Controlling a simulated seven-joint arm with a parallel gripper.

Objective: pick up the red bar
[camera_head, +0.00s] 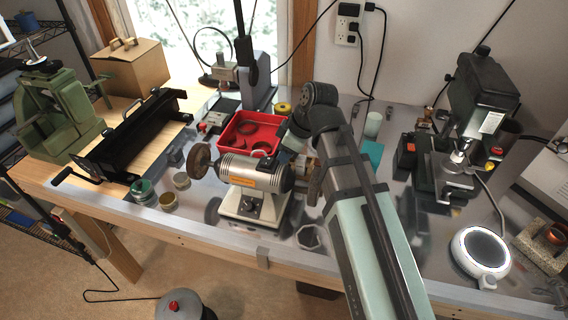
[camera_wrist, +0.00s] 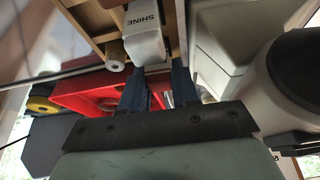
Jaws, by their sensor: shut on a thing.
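My gripper (camera_wrist: 158,78) is shut on a block with a white face marked SHINE (camera_wrist: 145,32), which extends past the fingertips in the wrist view. Its visible face is white; I cannot tell whether its other sides are red.
A red tray (camera_head: 228,136) with red rings stands behind the grinder, and its edge is close to my fingers in the wrist view (camera_wrist: 75,90). The grinder's wheel (camera_head: 314,183) is near my arm. A black machine (camera_head: 480,95) stands right. Some bench is clear around the front right.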

